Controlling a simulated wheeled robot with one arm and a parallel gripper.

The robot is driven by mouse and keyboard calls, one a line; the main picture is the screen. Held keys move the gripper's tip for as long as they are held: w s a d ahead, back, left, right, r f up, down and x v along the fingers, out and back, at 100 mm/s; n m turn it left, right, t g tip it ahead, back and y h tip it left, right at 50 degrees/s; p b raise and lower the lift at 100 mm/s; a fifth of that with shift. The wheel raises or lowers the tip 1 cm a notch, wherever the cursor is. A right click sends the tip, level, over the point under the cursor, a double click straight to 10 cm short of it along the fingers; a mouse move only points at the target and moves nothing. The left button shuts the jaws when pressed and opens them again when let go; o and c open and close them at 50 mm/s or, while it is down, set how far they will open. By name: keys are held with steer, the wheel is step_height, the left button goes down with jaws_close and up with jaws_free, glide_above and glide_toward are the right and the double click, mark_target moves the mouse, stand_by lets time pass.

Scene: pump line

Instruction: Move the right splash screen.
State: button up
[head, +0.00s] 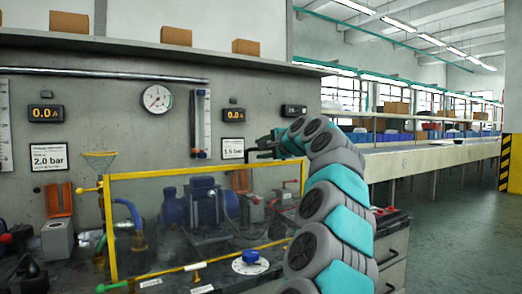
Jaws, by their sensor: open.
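A clear splash screen (180,170) in a yellow frame stands upright on the bench, in front of a blue pump (205,205). It is the only full screen in view, so I take it as the right one. My gripper (256,149) is at the end of my grey and teal arm, near the upper right of the screen. Its dark fingers point left, above the frame's top bar, and hold nothing that I can see. The gap between the fingers is small in this view. My arm hides the area by the frame's lower right corner.
A pressure gauge (157,99), displays and signs are on the wall behind. Cardboard boxes line a shelf above. Open floor (450,220) lies at the right.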

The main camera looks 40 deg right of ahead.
steer(key=b+v, duration=0.1)
steer(key=v, duration=0.6)
stand_by(1.5)
